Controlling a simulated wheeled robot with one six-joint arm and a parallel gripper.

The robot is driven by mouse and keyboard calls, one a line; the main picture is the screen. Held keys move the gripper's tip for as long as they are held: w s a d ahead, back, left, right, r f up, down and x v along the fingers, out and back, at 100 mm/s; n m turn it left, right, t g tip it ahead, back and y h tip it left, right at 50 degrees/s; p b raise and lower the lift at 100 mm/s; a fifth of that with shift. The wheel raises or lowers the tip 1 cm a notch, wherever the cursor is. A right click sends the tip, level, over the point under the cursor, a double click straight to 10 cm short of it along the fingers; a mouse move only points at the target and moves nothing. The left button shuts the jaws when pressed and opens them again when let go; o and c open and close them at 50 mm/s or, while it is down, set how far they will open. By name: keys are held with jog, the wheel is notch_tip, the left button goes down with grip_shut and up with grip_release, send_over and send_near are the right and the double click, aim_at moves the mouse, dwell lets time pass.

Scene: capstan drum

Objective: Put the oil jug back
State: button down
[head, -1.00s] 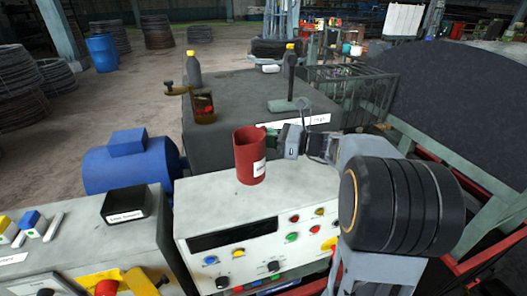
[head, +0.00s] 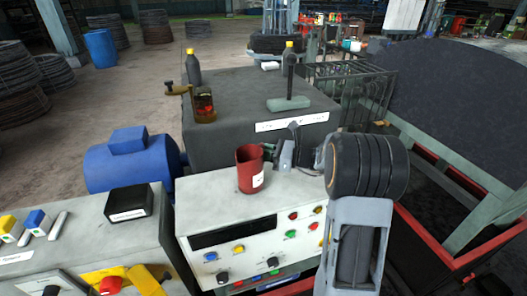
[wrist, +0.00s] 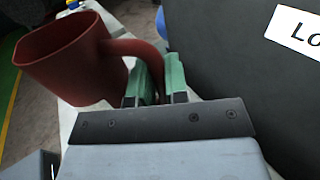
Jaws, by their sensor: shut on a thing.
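The oil jug (head: 249,170) is a dark red open-topped jug with a white label on its side. In the head view it is upright at the top of the white control console (head: 212,200); I cannot tell whether its base touches the console. My gripper (head: 272,152) reaches it from the right. In the wrist view the jug (wrist: 65,65) is at the left, and its handle runs between the green fingertips of my gripper (wrist: 158,84). The gripper is shut on the handle. The jug's inside bottom is hidden.
Behind the console stands a dark block (head: 235,140) with a front label, a brass-coloured fitting (head: 204,105), a yellow-capped bottle (head: 194,68) and an upright post on a base (head: 288,104). A blue motor (head: 130,165) is left. A black box (head: 129,203) sits on the left console.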

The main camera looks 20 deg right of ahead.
jog(key=shift+f, duration=0.1)
jog(key=c, duration=1.6)
grip_release()
jog(key=shift+f, duration=0.1)
jog(key=o, duration=0.5)
jog(key=shift+r, duration=0.35)
jog(key=b+v, duration=0.3)
jog(key=v, duration=0.9)
jog(key=shift+f, duration=0.15)
